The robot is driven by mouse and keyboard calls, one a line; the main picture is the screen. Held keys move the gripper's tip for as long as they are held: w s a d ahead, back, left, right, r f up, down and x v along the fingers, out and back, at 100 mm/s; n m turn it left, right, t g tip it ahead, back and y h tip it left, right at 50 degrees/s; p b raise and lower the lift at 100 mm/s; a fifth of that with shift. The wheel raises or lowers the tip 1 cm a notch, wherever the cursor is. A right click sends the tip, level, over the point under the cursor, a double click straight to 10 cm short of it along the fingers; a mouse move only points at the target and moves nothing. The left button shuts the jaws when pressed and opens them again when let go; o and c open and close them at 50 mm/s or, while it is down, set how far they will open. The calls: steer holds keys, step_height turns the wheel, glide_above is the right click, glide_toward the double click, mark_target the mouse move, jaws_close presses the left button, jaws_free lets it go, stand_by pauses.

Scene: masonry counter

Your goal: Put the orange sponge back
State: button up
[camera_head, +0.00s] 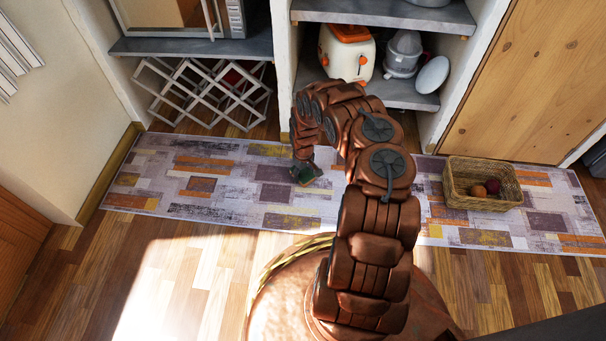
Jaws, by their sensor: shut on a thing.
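My gripper (305,174) hangs at the end of my bent arm, pointing down over the patterned rug. It is shut on a small dark green thing (306,175), which is mostly hidden by the fingers. I cannot tell whether this is the orange sponge. No orange sponge shows clearly elsewhere. A cream toaster (344,60) with an orange top and orange knobs stands on the lower shelf behind my arm.
A wicker basket (462,202) with roundish reddish things stands on the rug (180,185) at right. White lattice rack (205,92) is at back left. A grey-white juicer (403,55) stands beside the toaster on the shelf (405,95). Wooden floor at left is clear.

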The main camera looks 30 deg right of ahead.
steer(key=o, duration=1.1)
steer(key=shift+f, duration=0.1)
step_height(320, 180, up, 12)
steer(key=p, duration=0.7)
step_height(320, 180, up, 18)
steer(key=m+g+h, duration=0.1)
glide_above(303, 173)
steer(key=s, duration=0.4)
steer(key=s+a+r+g, duration=0.1)
steer(key=s+a+r, duration=0.3)
steer(key=r, duration=0.3)
steer(key=s+a+r, duration=0.4)
steer(key=r, duration=0.2)
steer(key=s+a+r, duration=0.4)
steer(key=s+a, duration=0.1)
steer(key=s, duration=0.4)
steer(key=s+a+r+g, duration=0.1)
steer(key=s+a+r, duration=0.4)
steer(key=s, duration=0.3)
steer(key=s+a+r+y, duration=0.1)
steer(key=s+a+r, duration=0.3)
steer(key=s, duration=0.5)
steer(key=shift+s+a+r+g+b, duration=0.3)
steer(key=shift+a+r, duration=0.05)
steer(key=shift+a, duration=0.85)
